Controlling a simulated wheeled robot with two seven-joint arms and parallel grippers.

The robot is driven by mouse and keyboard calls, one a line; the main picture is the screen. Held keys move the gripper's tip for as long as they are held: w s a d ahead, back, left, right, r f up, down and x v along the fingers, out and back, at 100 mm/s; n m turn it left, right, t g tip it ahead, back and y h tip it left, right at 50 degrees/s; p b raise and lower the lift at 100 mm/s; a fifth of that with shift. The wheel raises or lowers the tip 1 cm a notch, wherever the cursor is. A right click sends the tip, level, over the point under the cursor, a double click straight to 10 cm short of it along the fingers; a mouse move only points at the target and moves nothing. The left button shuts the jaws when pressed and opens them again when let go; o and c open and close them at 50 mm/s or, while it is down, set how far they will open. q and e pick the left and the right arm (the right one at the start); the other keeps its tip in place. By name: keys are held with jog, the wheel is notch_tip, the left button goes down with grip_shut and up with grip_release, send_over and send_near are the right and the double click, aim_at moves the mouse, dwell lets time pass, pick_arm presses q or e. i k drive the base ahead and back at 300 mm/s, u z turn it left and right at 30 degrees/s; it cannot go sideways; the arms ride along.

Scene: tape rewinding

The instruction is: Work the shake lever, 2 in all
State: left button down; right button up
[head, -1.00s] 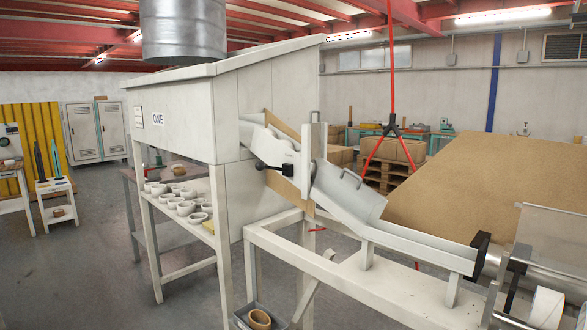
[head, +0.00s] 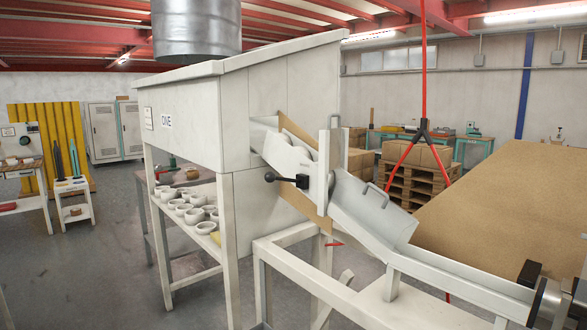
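The shake lever (head: 284,179) is a short black handle with a round knob at its left end. It sticks out to the left from the side of a pale upright bracket (head: 322,180) on the sloping chute (head: 370,212). The chute comes out of the side of the large white hopper cabinet (head: 235,115), which carries a sign reading "ONE". Nothing touches the lever. Neither of my grippers shows in the head view.
A white frame (head: 300,272) carries the chute's lower run and stands below the lever. A shelf under the cabinet holds several white cups (head: 195,212). A large brown sloping board (head: 510,210) stands at right. Grey floor (head: 110,265) is open at left.

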aim_at(270, 177)
jog(key=i, duration=0.65)
jog(key=k, duration=1.3)
jog(key=u, duration=0.8)
jog(key=i, duration=1)
jog(key=z, duration=0.45)
jog(key=i, duration=0.8)
jog(key=z, duration=0.85)
